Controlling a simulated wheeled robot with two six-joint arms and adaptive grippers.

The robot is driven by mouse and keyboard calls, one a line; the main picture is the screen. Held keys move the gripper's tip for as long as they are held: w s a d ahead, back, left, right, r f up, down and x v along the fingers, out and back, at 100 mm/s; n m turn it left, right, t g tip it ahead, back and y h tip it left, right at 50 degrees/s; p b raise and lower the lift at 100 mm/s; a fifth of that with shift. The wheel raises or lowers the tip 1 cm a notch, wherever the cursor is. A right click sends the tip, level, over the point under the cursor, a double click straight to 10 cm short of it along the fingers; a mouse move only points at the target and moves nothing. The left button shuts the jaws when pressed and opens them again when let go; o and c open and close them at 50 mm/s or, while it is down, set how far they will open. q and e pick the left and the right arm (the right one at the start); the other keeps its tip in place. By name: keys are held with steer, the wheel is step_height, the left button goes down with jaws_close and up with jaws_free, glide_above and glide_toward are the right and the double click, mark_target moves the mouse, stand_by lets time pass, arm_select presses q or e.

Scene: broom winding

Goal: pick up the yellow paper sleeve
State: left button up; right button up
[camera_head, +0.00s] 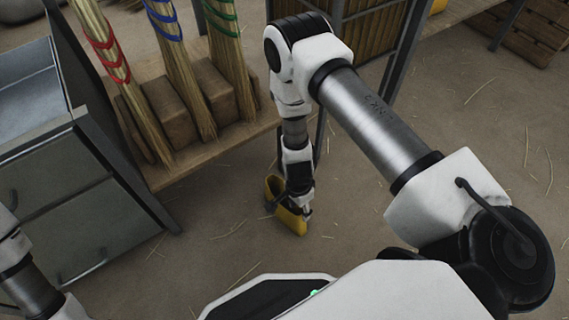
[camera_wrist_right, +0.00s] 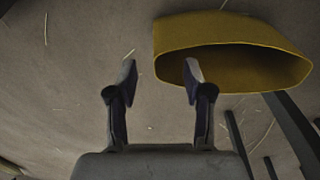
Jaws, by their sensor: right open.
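The yellow paper sleeve (camera_head: 291,221) is an open, flattened tube low by the floor, in front of the wooden shelf. In the right wrist view the sleeve (camera_wrist_right: 232,28) is at the upper right, with its oval opening facing the camera. My right gripper (camera_wrist_right: 161,72) is open, its two fingers apart. One fingertip overlaps the near left edge of the sleeve's opening; the other is left of the sleeve over bare floor. I cannot tell whether the fingertip is inside the sleeve or touching it. In the head view the right wrist partly hides the sleeve. My left gripper is out of view.
A low wooden shelf (camera_head: 215,150) holds straw bundles with red, blue (camera_head: 180,75) and green bands, beside brown blocks. A grey drawer cabinet (camera_head: 70,235) stands at the left. Dark metal posts (camera_wrist_right: 290,125) stand near the sleeve. Floor with loose straws is clear to the right.

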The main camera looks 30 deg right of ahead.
mark_target(301, 220)
steer(key=f+b, duration=0.1)
steer(key=f, duration=0.1)
steer(key=f+b, duration=0.1)
steer(key=f, duration=0.2)
steer(key=f+b, duration=0.2)
steer(key=f, duration=0.1)
steer(key=shift+s+d, duration=0.15)
steer(key=shift+s, duration=0.2)
steer(key=shift+r, duration=0.15)
steer(key=shift+c, duration=0.3)
jaws_close()
